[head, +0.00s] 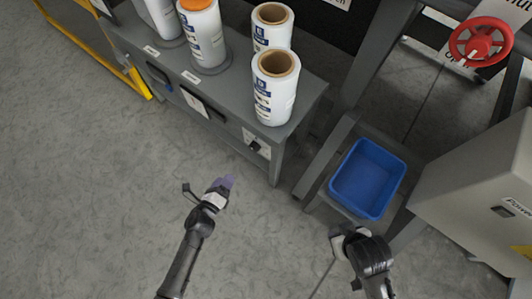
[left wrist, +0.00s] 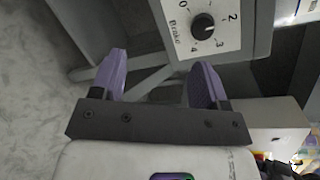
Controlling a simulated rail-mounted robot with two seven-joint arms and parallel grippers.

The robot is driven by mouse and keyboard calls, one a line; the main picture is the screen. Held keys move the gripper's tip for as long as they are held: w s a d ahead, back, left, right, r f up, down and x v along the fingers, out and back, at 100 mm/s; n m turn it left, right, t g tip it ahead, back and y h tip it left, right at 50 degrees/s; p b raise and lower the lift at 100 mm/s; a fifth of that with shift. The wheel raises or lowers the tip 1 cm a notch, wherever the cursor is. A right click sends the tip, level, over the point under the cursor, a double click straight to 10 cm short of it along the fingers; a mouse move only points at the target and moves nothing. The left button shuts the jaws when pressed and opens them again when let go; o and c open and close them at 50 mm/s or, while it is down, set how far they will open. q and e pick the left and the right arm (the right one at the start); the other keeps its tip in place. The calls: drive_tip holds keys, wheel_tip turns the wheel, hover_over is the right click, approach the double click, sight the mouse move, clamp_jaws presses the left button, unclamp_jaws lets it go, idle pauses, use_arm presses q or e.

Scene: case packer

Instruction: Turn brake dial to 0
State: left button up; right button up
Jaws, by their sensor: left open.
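The brake dial (left wrist: 203,24) is a round black knob on a white plate marked "Brake", with the numbers 0, 2, 3 and 4 visible around it. Its pale pointer mark seems to face the 3 side, but it is small. In the head view the dial (head: 255,147) sits on the end of the grey bench's front. My left gripper (head: 226,184) is open and empty, below and left of the dial, apart from it. In the left wrist view its purple fingers (left wrist: 157,72) are spread, with the dial beyond them. My right gripper (head: 345,236) is at the lower right, its fingers unclear.
The grey bench (head: 225,82) carries several film rolls, including a white roll (head: 274,90) above the dial. A blue bin (head: 367,178) stands on a low stand to the right. A red handwheel (head: 480,42) is at the upper right. The floor around my left gripper is clear.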

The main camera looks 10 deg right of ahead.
sight(252, 150)
use_arm(q)
drive_tip(key=w+d+r+m+h+b, duration=0.1)
drive_tip(key=w+d+m, duration=0.1)
drive_tip(key=d, duration=0.1)
drive_tip(key=w+d+r+m+h+b, duration=0.1)
drive_tip(key=w+d+m, duration=0.2)
drive_tip(key=w+d+r+m+h+b, duration=0.1)
drive_tip(key=w+d+m+h, duration=0.1)
drive_tip(key=w+d+m, duration=0.1)
drive_tip(key=shift+w+d+b, duration=0.2)
drive_tip(key=shift+d+b, duration=0.2)
drive_tip(key=shift+d, duration=0.15)
drive_tip(key=shift+w+d, duration=0.4)
drive_tip(key=shift+w, duration=0.1)
use_arm(e)
drive_tip(key=shift+w+a+f, duration=0.1)
drive_tip(key=shift+a+f, duration=0.05)
drive_tip(key=shift+f, duration=0.55)
drive_tip(key=shift+w+a+f, duration=0.15)
drive_tip(key=shift+a+f, duration=0.05)
drive_tip(key=shift+f, duration=0.5)
drive_tip(key=shift+w+a+f, duration=0.1)
drive_tip(key=shift+a+f, duration=0.05)
drive_tip(key=shift+f, duration=0.55)
use_arm(q)
drive_tip(key=shift+c, duration=0.2)
